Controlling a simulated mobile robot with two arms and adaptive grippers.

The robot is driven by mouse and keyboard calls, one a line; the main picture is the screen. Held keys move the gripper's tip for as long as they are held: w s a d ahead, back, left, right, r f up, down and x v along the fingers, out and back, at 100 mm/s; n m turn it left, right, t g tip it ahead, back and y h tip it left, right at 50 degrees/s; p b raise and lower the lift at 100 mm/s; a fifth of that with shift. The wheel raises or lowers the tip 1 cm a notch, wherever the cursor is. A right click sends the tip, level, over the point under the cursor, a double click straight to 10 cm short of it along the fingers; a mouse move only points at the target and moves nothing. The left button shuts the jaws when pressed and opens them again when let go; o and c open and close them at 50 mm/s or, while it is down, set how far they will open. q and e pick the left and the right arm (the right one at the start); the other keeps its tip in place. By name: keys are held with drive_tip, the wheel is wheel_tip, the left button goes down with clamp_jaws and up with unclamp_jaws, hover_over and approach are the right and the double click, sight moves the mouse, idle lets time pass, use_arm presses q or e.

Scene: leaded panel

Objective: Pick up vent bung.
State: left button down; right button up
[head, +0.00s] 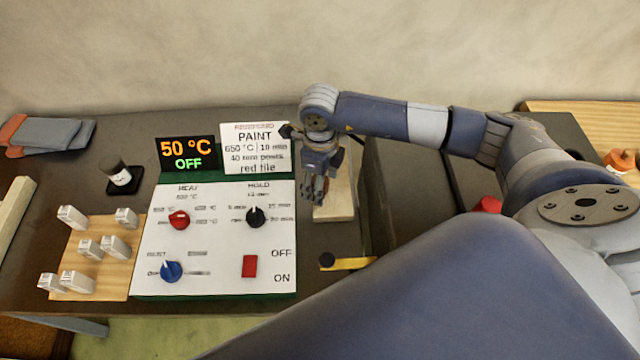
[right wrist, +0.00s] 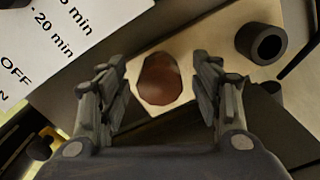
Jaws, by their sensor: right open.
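A reddish-brown rounded piece (right wrist: 158,80), which looks like the vent bung, shows on a pale board (right wrist: 228,66) in the right wrist view. My right gripper (right wrist: 163,70) is open, with a finger to each side of the piece. I cannot tell how far above it the fingertips are or whether they touch. In the head view my right gripper (head: 314,190) points down over the left part of the pale board (head: 346,190), and the piece is hidden. My left gripper is not in view.
A dark hollow ring (right wrist: 262,43) stands on the same board. The control panel (head: 215,240) lies close to the left. A yellow strip with a black knob (head: 327,260) is in front. White blocks on a wooden board (head: 105,275) are further left.

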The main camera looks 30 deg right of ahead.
drive_tip(key=c, duration=1.3)
